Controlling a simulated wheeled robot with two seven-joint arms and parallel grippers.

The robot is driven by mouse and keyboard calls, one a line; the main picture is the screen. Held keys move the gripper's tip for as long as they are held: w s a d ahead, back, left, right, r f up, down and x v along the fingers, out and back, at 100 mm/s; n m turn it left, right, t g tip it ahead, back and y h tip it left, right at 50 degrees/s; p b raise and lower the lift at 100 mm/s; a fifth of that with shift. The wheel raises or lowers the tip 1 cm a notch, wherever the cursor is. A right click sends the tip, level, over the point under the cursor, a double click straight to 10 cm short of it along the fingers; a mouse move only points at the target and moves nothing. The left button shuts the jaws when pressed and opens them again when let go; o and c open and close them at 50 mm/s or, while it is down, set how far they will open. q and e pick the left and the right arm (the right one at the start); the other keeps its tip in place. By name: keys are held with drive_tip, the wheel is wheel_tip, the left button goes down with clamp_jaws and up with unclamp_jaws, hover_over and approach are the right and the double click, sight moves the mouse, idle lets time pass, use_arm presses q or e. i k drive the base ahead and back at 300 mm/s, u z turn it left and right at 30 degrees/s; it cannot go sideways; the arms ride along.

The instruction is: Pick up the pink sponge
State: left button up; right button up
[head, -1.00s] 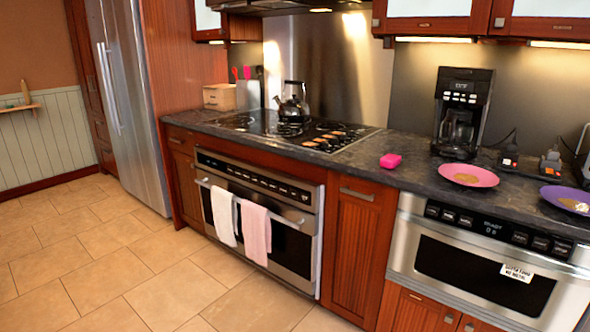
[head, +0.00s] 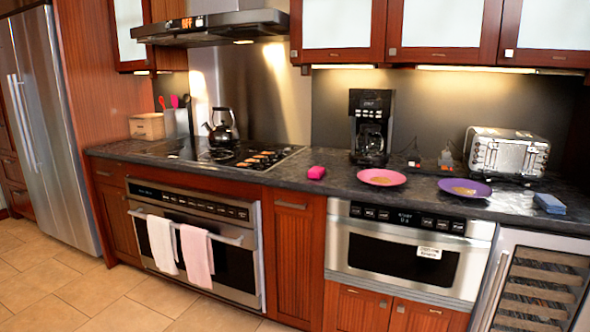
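The pink sponge (head: 317,172) lies on the dark stone counter (head: 338,185), between the stovetop and the pink plate, a little back from the front edge. Nothing covers it. Neither of my grippers shows in the head view.
A pink plate (head: 381,177), a purple plate (head: 464,188), a coffee maker (head: 370,126), a toaster (head: 506,154) and a blue sponge (head: 549,203) stand right of the pink sponge. The stovetop (head: 220,152) with a kettle (head: 222,124) is left. The tiled floor (head: 90,290) at front left is clear.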

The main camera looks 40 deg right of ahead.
sight(316, 172)
drive_tip(key=z, duration=0.3)
drive_tip(key=i, duration=1.55)
drive_tip(key=z, duration=0.9)
